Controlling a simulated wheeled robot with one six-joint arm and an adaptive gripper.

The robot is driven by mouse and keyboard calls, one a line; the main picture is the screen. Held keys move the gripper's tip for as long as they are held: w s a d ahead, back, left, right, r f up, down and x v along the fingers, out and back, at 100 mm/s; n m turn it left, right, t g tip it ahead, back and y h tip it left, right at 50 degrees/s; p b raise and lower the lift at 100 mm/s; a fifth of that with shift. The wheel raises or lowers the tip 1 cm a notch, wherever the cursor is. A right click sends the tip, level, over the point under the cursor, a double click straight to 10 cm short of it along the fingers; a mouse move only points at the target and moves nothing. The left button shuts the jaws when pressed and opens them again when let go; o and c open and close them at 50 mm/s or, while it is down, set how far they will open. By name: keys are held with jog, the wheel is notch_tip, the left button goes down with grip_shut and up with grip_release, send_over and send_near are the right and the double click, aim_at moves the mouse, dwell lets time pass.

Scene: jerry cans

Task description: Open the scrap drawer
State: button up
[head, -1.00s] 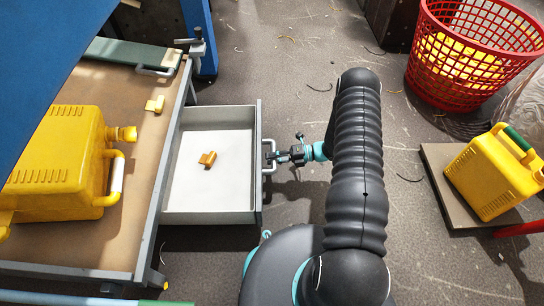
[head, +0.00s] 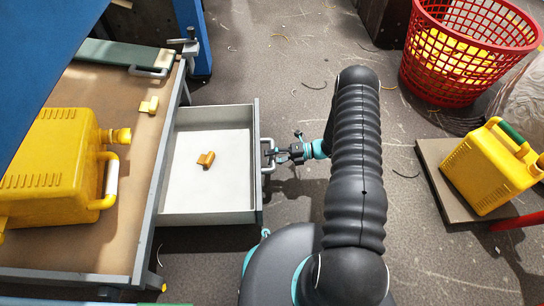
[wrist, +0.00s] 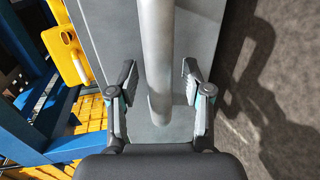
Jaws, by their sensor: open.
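The scrap drawer (head: 210,211) is pulled out from the workbench in the head view, and its white floor shows. A small yellow-orange scrap piece (head: 206,159) lies inside it. The drawer's grey bar handle (head: 268,157) is on its right-hand front. My gripper (head: 276,153) is at that handle. In the wrist view the handle bar (wrist: 158,60) runs between the two fingers of my gripper (wrist: 158,84). The fingers are open, with a gap on each side of the bar. The drawer front (wrist: 110,25) lies behind the bar.
A yellow jerry can (head: 50,165) and a small yellow piece (head: 149,105) are on the bench top (head: 115,220). Another yellow jerry can (head: 490,165) stands on a low platform (head: 432,160) at the right. A red basket (head: 455,60) is behind it. Floor between is mostly clear.

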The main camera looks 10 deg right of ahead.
jog(key=v, duration=1.2)
dwell(0.3)
